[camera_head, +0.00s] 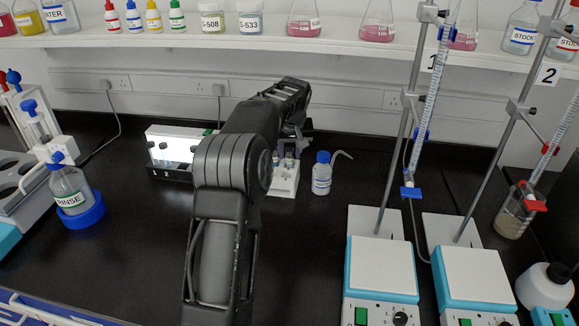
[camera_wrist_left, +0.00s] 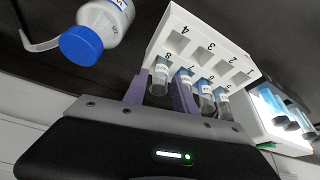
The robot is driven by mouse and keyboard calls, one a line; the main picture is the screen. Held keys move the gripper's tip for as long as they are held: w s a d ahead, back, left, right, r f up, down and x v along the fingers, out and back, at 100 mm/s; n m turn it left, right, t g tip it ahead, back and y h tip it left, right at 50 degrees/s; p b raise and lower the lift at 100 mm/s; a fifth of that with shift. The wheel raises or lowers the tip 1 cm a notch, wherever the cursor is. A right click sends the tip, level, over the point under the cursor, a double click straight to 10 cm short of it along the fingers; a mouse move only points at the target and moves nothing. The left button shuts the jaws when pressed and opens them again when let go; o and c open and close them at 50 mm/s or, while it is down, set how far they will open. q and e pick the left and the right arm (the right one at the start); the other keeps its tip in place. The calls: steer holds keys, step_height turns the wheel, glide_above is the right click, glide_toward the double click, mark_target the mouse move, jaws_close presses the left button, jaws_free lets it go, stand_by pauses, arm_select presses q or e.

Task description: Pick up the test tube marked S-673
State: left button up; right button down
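The white tube rack (camera_head: 284,187) stands on the black bench, partly behind my left arm. In the left wrist view the rack (camera_wrist_left: 215,35) shows numbered slots, with several clear tubes in one row and the other row empty. One tube (camera_wrist_left: 159,77) lies between the two fingers of my left gripper (camera_wrist_left: 160,84), with a finger close on each side. I cannot tell whether they press on it. The other tubes (camera_wrist_left: 205,95) stand beside it. The labels are too small to read, so I cannot tell which is S-673. My right gripper is not in view.
A blue-capped wash bottle (camera_head: 321,178) stands right of the rack, also close in the left wrist view (camera_wrist_left: 102,28). A lit white box (camera_head: 172,148) with vials is left. Two stirrers (camera_head: 382,264) with burette stands are at right. A RINSE bottle (camera_head: 70,188) is left.

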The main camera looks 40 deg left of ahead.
arm_select(q)
steer(key=shift+c, duration=0.4)
jaws_close()
stand_by(1.3)
